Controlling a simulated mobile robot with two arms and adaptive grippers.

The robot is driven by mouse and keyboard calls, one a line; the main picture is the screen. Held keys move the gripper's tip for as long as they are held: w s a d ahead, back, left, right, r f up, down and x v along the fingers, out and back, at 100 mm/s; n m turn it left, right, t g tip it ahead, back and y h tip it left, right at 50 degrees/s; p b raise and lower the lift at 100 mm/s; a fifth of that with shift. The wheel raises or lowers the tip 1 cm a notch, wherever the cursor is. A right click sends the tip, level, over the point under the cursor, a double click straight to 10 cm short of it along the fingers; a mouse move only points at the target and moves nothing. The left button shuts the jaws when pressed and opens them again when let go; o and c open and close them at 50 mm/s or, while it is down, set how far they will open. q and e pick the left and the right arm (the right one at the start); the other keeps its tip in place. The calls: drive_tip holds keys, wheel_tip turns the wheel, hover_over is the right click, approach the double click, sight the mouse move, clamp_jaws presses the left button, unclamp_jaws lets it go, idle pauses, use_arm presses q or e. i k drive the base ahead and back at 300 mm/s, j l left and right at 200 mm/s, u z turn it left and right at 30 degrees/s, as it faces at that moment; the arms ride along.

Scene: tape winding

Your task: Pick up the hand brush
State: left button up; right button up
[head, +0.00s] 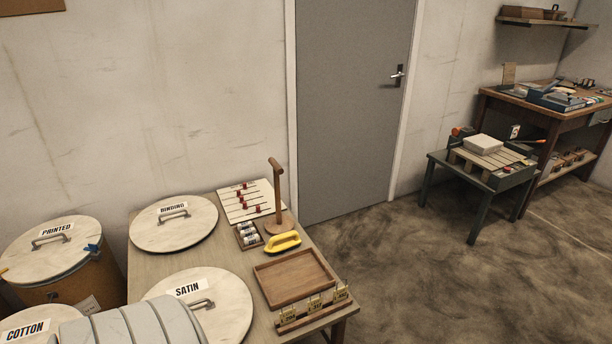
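The hand brush appears to be the yellow object with a looped handle (283,242) on the wooden table (148,262) in the head view. It lies near the table's right edge, between the wooden stand (276,200) and the brown tray (293,278). Its underside is hidden, so I cannot see any bristles. Neither my left nor my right gripper shows in the head view.
Round lids marked BINDING (173,222) and SATIN (204,303) lie left of the yellow object. A small box of white spools (249,235) sits close beside it. A rack with numbered tags (313,308) stands at the front. Open floor (400,270) lies to the right.

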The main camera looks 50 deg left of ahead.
sight(279, 243)
drive_tip(key=i+u, duration=0.1)
drive_tip(key=i, duration=0.5)
drive_tip(key=i+l+u, duration=0.1)
drive_tip(key=i, duration=0.5)
drive_tip(key=i+l, duration=0.15)
drive_tip(key=i, duration=0.45)
drive_tip(key=j+u, duration=0.05)
